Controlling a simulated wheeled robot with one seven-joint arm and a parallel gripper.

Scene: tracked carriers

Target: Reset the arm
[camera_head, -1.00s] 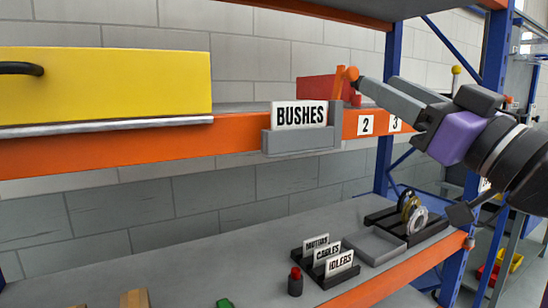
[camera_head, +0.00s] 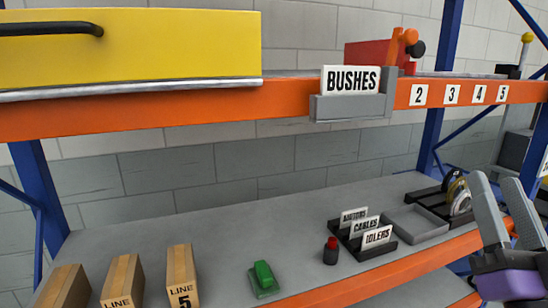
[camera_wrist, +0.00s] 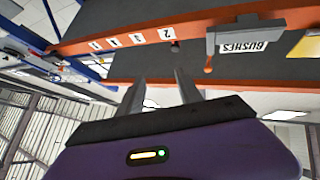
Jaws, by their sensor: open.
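My gripper (camera_head: 502,212) is at the right edge of the head view, in front of the lower shelf's right end. Its two grey fingers point up, stand apart and hold nothing. In the wrist view my gripper (camera_wrist: 160,88) shows both fingers spread with an empty gap, below the orange shelf beams. The purple wrist body shows in both views. The rest of my arm is out of the head view.
A BUSHES sign (camera_head: 352,80) sits in a grey holder on the upper beam (camera_head: 200,122). A yellow bin (camera_head: 130,45) stands upper left. The lower shelf (camera_head: 210,222) holds boxes (camera_head: 183,275), a green item (camera_head: 263,277), a sign rack (camera_head: 365,238) and a grey tray (camera_head: 415,222).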

